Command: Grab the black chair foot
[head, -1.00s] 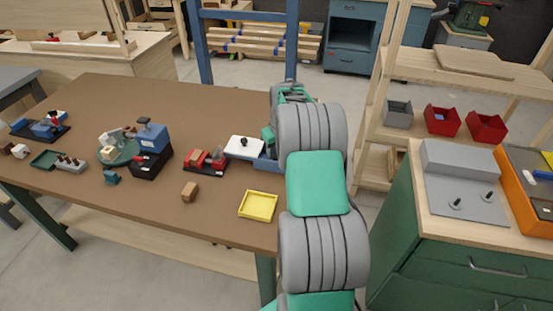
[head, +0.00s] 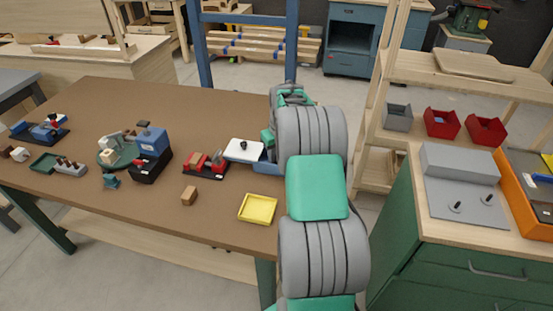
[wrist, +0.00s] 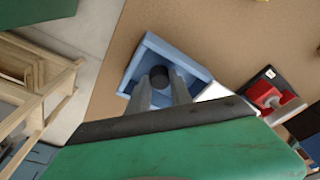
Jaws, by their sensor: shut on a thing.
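The black chair foot (wrist: 159,77) is a small dark round piece in the wrist view. It sits within a blue tray (wrist: 143,57) on the brown table. My gripper (wrist: 162,87) reaches down into the tray, its two grey fingers shut on either side of the foot. In the head view the arm hides my gripper and most of the blue tray (head: 265,166). Whether the foot touches the tray floor cannot be told.
A white plate (head: 242,151) with a small black knob stands beside the tray. Red clamp (head: 205,163), wooden block (head: 189,196) and yellow tray (head: 258,209) are nearby on the table (head: 150,100). A green cabinet (head: 440,250) stands at right.

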